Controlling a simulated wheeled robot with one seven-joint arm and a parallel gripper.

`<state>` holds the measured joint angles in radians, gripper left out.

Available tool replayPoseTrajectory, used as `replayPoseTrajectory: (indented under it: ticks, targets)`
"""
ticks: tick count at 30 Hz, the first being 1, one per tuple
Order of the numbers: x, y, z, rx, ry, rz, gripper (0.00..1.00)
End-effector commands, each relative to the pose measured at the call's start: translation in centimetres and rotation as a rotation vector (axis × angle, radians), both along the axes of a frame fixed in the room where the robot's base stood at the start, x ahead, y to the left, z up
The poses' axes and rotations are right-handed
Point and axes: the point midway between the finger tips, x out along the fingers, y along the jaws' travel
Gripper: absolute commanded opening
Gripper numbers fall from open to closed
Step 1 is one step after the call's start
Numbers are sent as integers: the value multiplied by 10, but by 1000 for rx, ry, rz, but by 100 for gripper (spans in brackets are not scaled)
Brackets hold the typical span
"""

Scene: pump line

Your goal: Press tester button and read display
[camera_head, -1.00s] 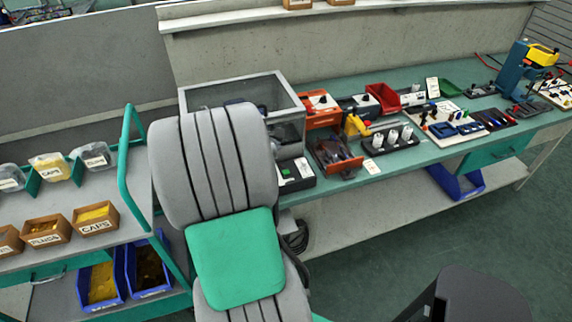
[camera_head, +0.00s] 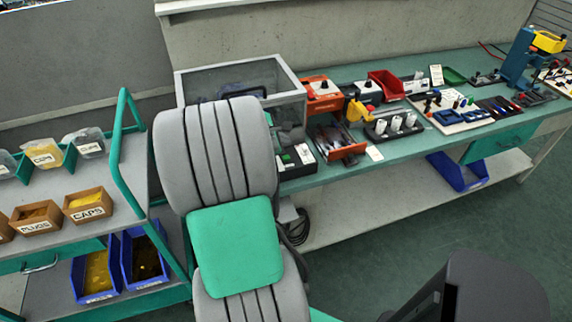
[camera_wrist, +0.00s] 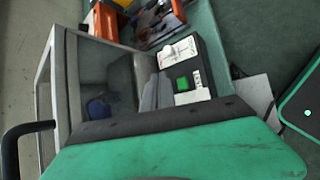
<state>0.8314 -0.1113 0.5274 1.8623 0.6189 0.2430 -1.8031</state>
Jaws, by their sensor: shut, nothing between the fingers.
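The tester (camera_head: 296,161) is a small black box with a white face and a green patch. It stands on the bench's front edge, right of a clear-sided case (camera_head: 240,72). I cannot read any display text. Green and dark surfaces fill the bottom of the wrist view, below the tester.
A trolley (camera_head: 122,165) with labelled boxes and blue bins is left.

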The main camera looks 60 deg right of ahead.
Motion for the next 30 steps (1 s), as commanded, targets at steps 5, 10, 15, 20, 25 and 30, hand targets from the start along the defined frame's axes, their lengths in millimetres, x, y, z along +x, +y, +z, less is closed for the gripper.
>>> replayPoseTrajectory:
  ticks: [5,10,15,20,25,30]
  targets:
    - [0,0,-27,1,0,-1,0]
    - [0,0,-34,-1,-1,0,0]
    - [0,0,-33,0,-1,-1,0]
    - [0,0,-33,0,-1,-1,0]
    - [0,0,-33,0,0,0,0]
    - [0,0,-33,0,0,0,0]
